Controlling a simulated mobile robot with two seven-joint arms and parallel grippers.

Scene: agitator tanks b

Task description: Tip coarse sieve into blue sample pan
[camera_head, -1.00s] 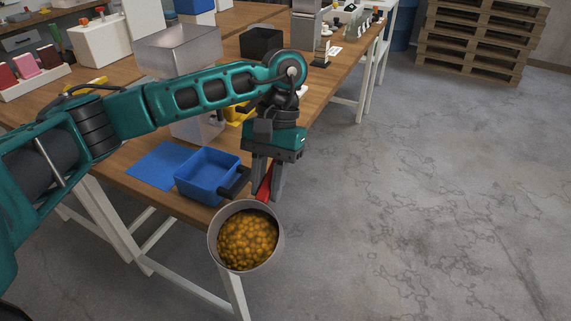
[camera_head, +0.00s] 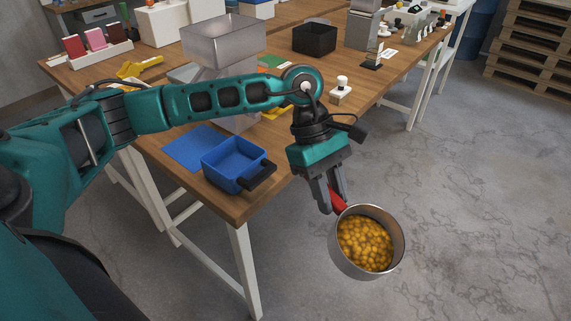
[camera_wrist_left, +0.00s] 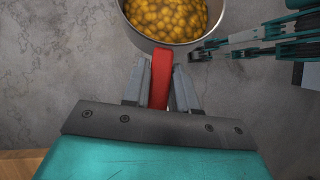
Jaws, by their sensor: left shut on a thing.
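The coarse sieve (camera_head: 336,256) is a round metal vessel with a red handle, holding many yellow-orange round pieces. My left gripper (camera_head: 334,205) is shut on its red handle and holds it out over the floor, beyond the table's front right edge. In the left wrist view the red handle (camera_wrist_left: 161,78) sits between the fingers, with the sieve rim at the top. The blue sample pan (camera_head: 226,183) stands on the table near its front corner, left of the gripper. Its black handle points right. The pan looks empty. In the left wrist view, a teal and grey arm part at right appears to be mine.
A blue mat (camera_head: 194,147) lies beside the pan. A metal hopper (camera_head: 222,42) stands behind my left arm. A black bin (camera_head: 314,39) and a white-knobbed block (camera_head: 341,90) are farther back on the wooden table (camera_head: 216,207). Open floor lies right.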

